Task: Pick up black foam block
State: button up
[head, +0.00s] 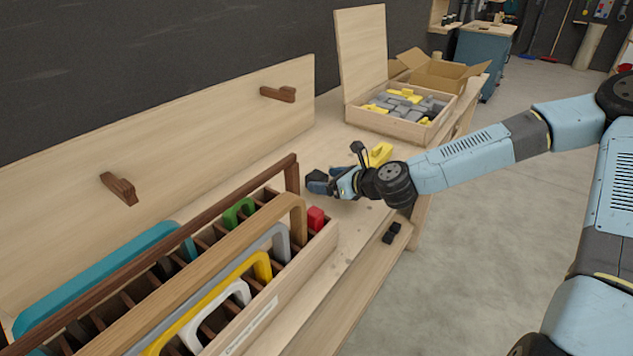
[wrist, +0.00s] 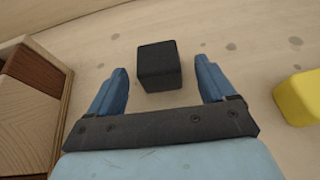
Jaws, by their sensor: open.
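The black foam block (wrist: 159,66) is a small dark cube on the pale wooden bench. In the wrist view it lies between and slightly beyond the two blue fingers of my gripper (wrist: 161,84). There is a gap on each side, and the fingers do not appear to touch it. My gripper is open and empty. In the head view my gripper (head: 330,182) is low over the bench, past the end of the slotted rack. There the block is hard to tell apart from the dark fingertips.
A yellow block (wrist: 299,97) lies right of my gripper in the wrist view. A lidded wooden box (head: 401,128) of grey and yellow pieces stands behind. Bare bench surrounds the block.

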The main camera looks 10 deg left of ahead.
aim_at(324, 179)
jog(key=shift+x, duration=1.7)
jog(key=shift+r, duration=0.1)
jog(key=c, duration=1)
